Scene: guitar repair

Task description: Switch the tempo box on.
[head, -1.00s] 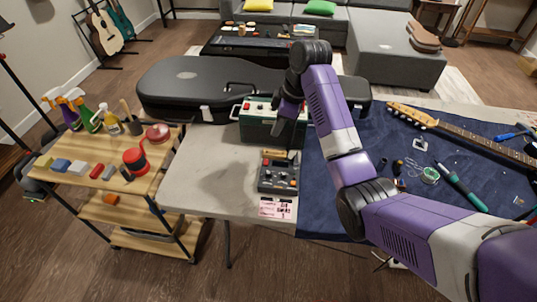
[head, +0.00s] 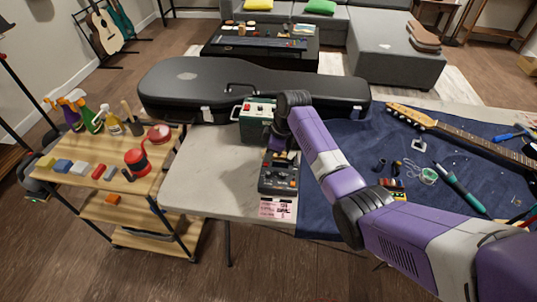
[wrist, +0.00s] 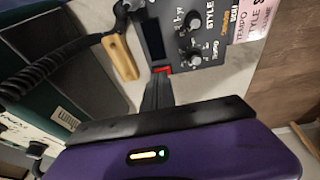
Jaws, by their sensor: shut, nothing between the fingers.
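The tempo box (head: 278,178), a dark grey box with knobs, stands on the pale part of the table at the front. In the wrist view its knobbed top (wrist: 207,48) fills the upper middle, with a dark screen. A small red part (wrist: 162,69) shows at the box's near edge; it looks like a switch, but its position is not readable. My gripper (wrist: 158,84) is shut and empty, its fingertips right beside the red part. I cannot tell whether they touch. In the head view my gripper (head: 281,147) is at the box's back side, its tips hidden.
A green box (head: 257,120) with a carry handle stands close behind. A wooden-handled tool (wrist: 121,57) and a coiled black cable (wrist: 50,70) are near my fingers. A pink card (head: 277,208) lies in front. A black guitar case (head: 200,82) lines the back.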

